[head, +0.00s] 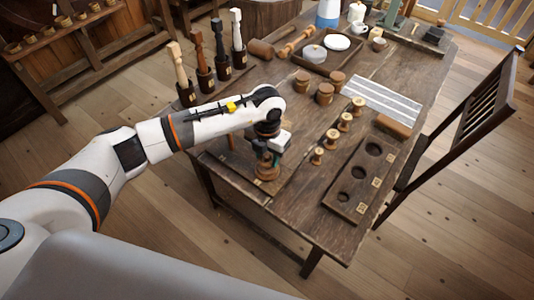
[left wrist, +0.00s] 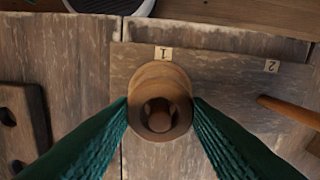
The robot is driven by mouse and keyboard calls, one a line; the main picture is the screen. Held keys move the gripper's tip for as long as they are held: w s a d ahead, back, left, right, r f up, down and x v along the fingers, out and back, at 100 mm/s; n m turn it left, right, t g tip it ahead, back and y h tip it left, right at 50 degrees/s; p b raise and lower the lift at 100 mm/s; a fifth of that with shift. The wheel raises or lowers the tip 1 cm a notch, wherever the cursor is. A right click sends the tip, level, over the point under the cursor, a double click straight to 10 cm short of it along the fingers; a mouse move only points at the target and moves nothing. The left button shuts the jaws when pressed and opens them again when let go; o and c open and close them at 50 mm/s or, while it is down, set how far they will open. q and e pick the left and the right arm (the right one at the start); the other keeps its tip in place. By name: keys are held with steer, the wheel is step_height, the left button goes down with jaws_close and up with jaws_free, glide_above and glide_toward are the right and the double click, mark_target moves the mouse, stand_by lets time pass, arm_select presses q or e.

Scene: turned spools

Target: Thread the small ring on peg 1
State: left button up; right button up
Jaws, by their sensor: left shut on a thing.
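The small ring (left wrist: 160,130) is a turned wooden piece with a round hole. In the left wrist view it sits between the green fingertips of my left gripper (left wrist: 160,112), which is shut on it. Peg 1 (left wrist: 159,113) shows as a brown tip inside the hole, so the ring is lined up with the peg; how far down it is I cannot tell. A wider wooden round (left wrist: 158,74) shows behind the ring, near the label 1 (left wrist: 163,53). In the head view my left gripper (head: 269,148) points down over the peg board (head: 243,178). My right gripper is not in view.
A second peg (left wrist: 287,109) stands to the right, near the label 2 (left wrist: 272,66). Several small spools (head: 331,138) stand in a row beside a board with round holes (head: 357,185). Larger wooden rounds (head: 325,94) stand behind. A chair (head: 455,130) is at the right.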

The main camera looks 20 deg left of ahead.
arm_select(q)
steer(key=o, duration=1.6)
step_height(320, 180, up, 10)
steer(key=p, duration=0.6)
